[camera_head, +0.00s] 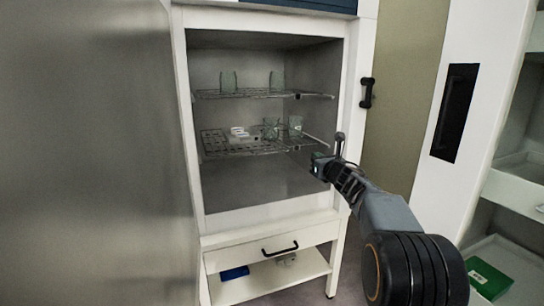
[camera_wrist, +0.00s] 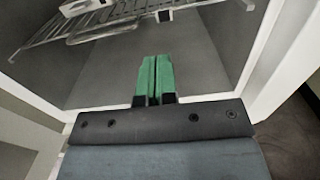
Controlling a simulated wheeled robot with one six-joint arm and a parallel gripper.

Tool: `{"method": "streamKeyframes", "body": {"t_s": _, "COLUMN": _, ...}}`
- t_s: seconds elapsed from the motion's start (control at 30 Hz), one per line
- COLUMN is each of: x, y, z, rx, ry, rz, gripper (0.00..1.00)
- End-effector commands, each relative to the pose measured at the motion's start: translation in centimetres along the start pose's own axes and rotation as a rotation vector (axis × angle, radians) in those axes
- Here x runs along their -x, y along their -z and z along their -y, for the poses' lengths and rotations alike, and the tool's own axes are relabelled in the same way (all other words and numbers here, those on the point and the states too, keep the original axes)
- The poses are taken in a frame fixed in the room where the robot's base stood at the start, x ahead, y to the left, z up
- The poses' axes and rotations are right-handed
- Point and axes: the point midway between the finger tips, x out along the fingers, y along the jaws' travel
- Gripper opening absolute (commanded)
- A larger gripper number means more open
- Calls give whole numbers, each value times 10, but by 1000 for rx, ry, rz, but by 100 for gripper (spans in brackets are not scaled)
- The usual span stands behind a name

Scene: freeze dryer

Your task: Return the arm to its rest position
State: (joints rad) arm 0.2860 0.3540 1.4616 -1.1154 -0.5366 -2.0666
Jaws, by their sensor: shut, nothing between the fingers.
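My gripper (camera_head: 318,164) is in front of the open freeze dryer cabinet (camera_head: 186,110), near the right side of its opening and beside the lower wire shelf. In the wrist view its green fingers (camera_wrist: 155,75) are together with nothing between them. The cabinet's grey interior and a wire shelf (camera_wrist: 75,35) show beyond the fingers. My arm extends from the lower right of the head view up to the opening.
Glass beakers stand on the upper shelf (camera_head: 250,95); beakers and a white item (camera_head: 238,133) are on the lower shelf (camera_head: 240,150). The grey door (camera_head: 90,150) fills the left. An open drawer unit (camera_head: 515,190) stands at right.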

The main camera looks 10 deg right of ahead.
Motion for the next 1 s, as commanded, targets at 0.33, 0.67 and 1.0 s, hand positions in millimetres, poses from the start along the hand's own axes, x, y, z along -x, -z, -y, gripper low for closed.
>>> {"method": "streamKeyframes", "body": {"t_s": 0.33, "x": 59, "y": -103, "z": -18, "rx": -764, "ry": 310, "rz": -41, "gripper": 0}}
{"method": "streamKeyframes", "body": {"t_s": 0.67, "x": 190, "y": -145, "z": -73, "rx": -1859, "ry": 899, "rz": -15, "gripper": 0}}
{"method": "streamKeyframes", "body": {"t_s": 1.0, "x": 319, "y": -147, "z": -151, "rx": -2498, "ry": 1611, "rz": 146, "gripper": 0}}
